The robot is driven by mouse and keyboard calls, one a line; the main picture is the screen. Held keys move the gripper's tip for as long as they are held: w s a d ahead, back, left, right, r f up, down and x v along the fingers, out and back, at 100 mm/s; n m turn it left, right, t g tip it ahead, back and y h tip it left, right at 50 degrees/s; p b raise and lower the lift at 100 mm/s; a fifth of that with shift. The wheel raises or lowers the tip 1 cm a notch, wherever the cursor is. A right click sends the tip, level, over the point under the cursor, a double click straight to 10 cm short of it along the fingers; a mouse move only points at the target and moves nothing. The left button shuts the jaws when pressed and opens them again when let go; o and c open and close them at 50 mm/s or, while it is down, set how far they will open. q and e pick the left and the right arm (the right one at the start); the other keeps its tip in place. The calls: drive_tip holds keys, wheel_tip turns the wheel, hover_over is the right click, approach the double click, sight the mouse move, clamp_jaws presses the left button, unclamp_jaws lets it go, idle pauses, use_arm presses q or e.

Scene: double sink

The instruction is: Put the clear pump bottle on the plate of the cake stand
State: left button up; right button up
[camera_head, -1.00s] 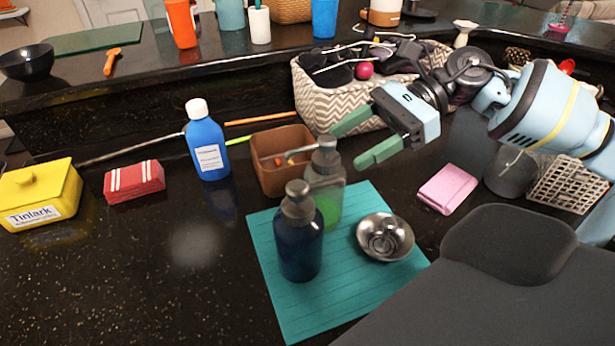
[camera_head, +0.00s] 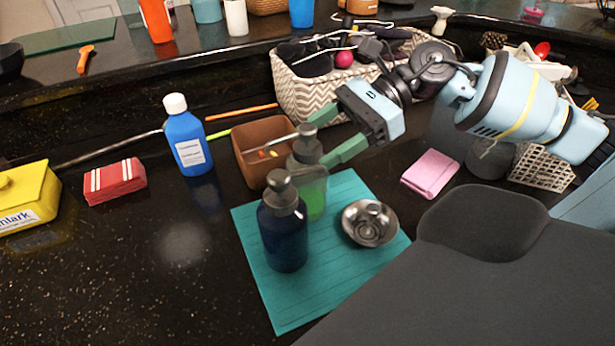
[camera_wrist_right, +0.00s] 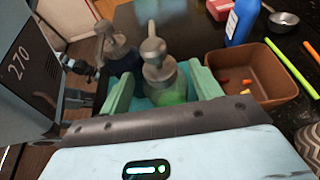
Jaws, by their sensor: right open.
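The clear pump bottle (camera_head: 313,190), with green liquid and a grey pump head, stands upright on a teal mat. It also shows in the wrist view (camera_wrist_right: 166,84), between the two green fingers. My right gripper (camera_head: 327,136) is open, with its fingers at the bottle's upper part, one on each side in the wrist view (camera_wrist_right: 160,92). I cannot tell whether they touch it. My left gripper is not in view.
A dark blue pump bottle (camera_head: 283,235) stands just in front of the clear one. A brown box (camera_head: 252,172) is close behind. The teal mat (camera_head: 295,302) has bare room in front. A pink block (camera_head: 430,172) and a patterned basket (camera_head: 300,98) are nearby.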

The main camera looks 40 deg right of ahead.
sight(298, 157)
drive_tip(key=p+x, duration=0.1)
drive_tip(key=x, duration=0.2)
drive_tip(key=shift+a, duration=0.15)
drive_tip(key=shift+x, duration=0.8)
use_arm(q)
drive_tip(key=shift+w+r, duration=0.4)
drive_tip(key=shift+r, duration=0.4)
use_arm(e)
drive_tip(key=shift+w+f, duration=0.1)
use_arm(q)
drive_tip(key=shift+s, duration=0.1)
use_arm(e)
drive_tip(key=c, duration=1.3)
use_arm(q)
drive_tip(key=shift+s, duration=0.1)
use_arm(e)
clamp_jaws()
